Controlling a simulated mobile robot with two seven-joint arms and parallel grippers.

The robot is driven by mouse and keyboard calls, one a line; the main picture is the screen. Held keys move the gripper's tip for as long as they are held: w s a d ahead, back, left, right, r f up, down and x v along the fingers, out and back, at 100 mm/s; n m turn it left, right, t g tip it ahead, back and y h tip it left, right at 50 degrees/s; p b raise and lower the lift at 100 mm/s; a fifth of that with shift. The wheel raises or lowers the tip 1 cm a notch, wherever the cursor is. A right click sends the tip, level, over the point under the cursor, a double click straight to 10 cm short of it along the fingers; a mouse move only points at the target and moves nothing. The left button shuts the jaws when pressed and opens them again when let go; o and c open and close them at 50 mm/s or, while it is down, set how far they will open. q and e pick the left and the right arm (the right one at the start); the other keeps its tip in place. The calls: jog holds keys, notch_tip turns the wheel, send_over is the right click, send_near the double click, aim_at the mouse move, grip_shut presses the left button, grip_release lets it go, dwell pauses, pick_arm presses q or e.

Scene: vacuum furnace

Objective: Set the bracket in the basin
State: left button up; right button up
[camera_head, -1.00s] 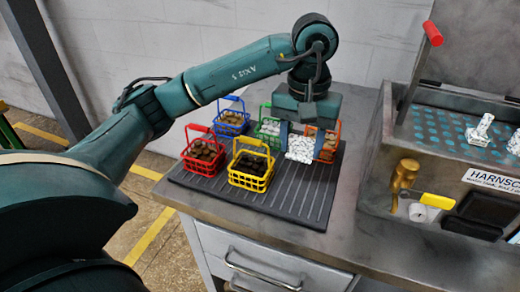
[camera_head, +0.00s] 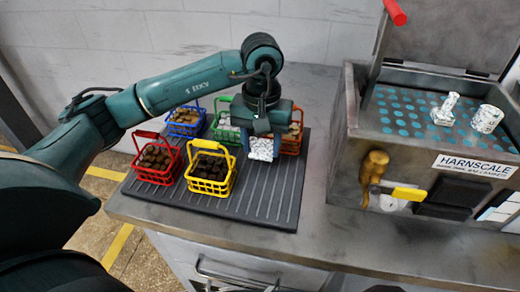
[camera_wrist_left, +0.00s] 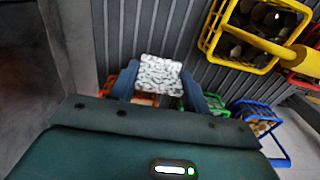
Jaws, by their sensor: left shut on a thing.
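My left gripper (camera_head: 263,150) is shut on a white piece with dark speckles, which I take to be the bracket (camera_head: 261,151). It holds the piece over the ribbed black mat (camera_head: 250,205), in front of the green and orange baskets. In the left wrist view the bracket (camera_wrist_left: 160,72) sits between the two blue-grey fingers. Its full shape is hidden, and I cannot tell whether it touches the mat. The basin (camera_head: 395,137) is the open metal tank labelled HARNSCALE at the right, with a dotted teal floor. My right gripper is not in view.
Red (camera_head: 154,176), yellow (camera_head: 231,187), blue (camera_head: 202,115), green (camera_head: 215,130) and orange (camera_head: 299,138) baskets stand on the mat. Two white speckled pieces (camera_head: 445,108) (camera_head: 488,118) stand in the basin. Its lid (camera_head: 450,35) is raised behind. A brass valve (camera_head: 374,172) juts out in front.

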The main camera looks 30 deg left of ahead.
pick_arm(q)
jog(key=shift+f, duration=1.3)
jog(key=shift+f, duration=0.2)
jog(key=o, duration=1.1)
jog(key=shift+r, duration=0.15)
